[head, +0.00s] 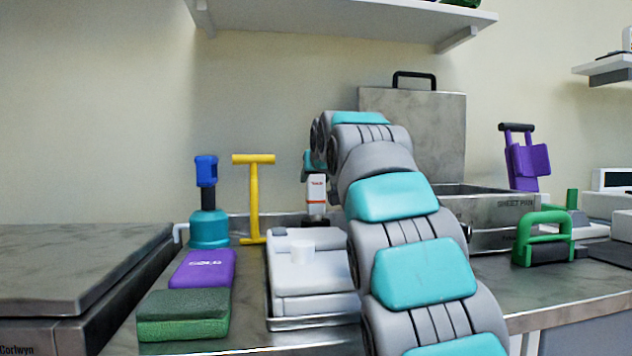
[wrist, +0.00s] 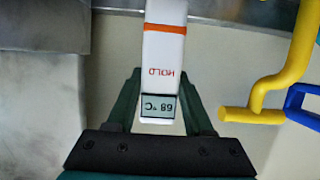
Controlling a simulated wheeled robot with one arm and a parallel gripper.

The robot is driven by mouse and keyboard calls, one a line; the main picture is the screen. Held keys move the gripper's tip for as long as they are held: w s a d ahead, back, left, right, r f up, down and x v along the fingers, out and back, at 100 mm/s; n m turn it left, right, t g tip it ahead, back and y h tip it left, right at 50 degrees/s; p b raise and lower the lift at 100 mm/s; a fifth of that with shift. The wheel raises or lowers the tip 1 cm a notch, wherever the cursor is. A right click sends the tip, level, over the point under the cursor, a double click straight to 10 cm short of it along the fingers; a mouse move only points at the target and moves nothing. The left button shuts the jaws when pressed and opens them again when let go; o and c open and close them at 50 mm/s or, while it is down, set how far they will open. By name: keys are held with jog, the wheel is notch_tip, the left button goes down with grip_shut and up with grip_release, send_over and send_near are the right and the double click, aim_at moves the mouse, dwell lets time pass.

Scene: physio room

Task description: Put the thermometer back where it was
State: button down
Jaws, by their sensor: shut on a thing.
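The thermometer (head: 316,190) is a slim white body with an orange band, upright in the head view at the back of the counter. In the wrist view the thermometer (wrist: 162,62) shows HOLD and a small display reading 68 °C, both upside down. My gripper (wrist: 160,88) has its dark green fingers on either side of the thermometer and is shut on it. In the head view my arm hides most of the gripper. The thermometer's lower end meets something dark there; I cannot tell whether it touches.
A yellow T-shaped tool (head: 254,200) and a teal-based blue tool (head: 208,215) stand to the left. A tray (head: 312,322) with white items is in front. Purple (head: 203,268) and green (head: 183,314) blocks lie left. A sheet pan (head: 500,222) stands right, behind my arm.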

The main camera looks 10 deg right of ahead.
jog(key=shift+f, duration=0.1)
jog(key=shift+c, duration=1.4)
grip_release()
jog(key=v, duration=1.2)
